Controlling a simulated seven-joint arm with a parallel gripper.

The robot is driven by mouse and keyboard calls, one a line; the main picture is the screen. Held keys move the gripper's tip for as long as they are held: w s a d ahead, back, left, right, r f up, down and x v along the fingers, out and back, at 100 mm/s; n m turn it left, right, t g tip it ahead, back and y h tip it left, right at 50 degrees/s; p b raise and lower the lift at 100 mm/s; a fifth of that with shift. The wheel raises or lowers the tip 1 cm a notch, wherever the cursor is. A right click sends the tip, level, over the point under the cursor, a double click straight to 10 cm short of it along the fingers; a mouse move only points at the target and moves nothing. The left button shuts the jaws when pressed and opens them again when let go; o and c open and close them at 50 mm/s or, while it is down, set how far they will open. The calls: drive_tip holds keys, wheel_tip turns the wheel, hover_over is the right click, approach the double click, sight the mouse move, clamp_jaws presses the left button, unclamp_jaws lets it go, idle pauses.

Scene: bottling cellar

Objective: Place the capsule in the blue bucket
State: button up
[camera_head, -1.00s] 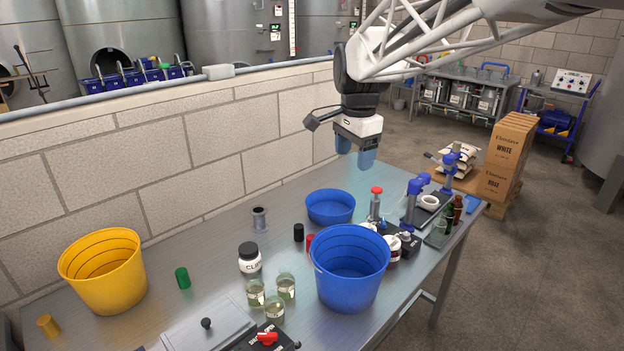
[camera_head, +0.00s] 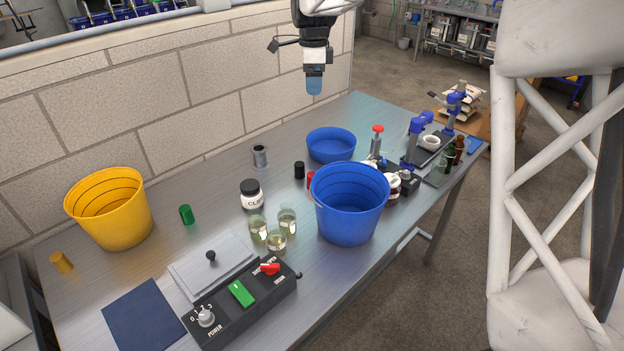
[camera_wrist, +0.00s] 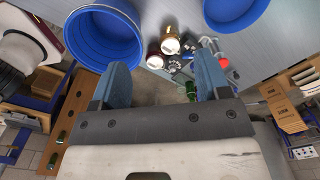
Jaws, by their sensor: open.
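Several small capsule-like cylinders stand on the steel table in the head view: a green one (camera_head: 186,215), a black one (camera_head: 299,170), a red one (camera_head: 310,178) partly hidden by the bucket, and a gold one (camera_head: 61,262) at the far left. I cannot tell which is the task's capsule. The tall blue bucket (camera_head: 346,215) stands upright right of centre; its inside looks empty. It seems to be the ringed one at upper left in the wrist view (camera_wrist: 103,35). My gripper (camera_head: 314,86) is open and empty, high above the table's back; its blue fingers (camera_wrist: 160,85) are spread.
A shallow blue basin (camera_head: 331,146) stands behind the bucket. A yellow bucket (camera_head: 108,210) is at left. Glass jars (camera_head: 276,242), a white jar (camera_head: 251,195), a control box (camera_head: 240,300) and bottling tools (camera_head: 414,140) crowd the table. The block wall (camera_head: 180,120) stands behind.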

hover_over(312, 174)
wheel_tip(312, 174, down, 26)
drive_tip(key=shift+s+f, duration=0.1)
drive_tip(key=shift+s, duration=0.05)
drive_tip(key=shift+f, duration=1.25)
drive_tip(key=shift+f, duration=2.55)
drive_tip(key=c, duration=0.7)
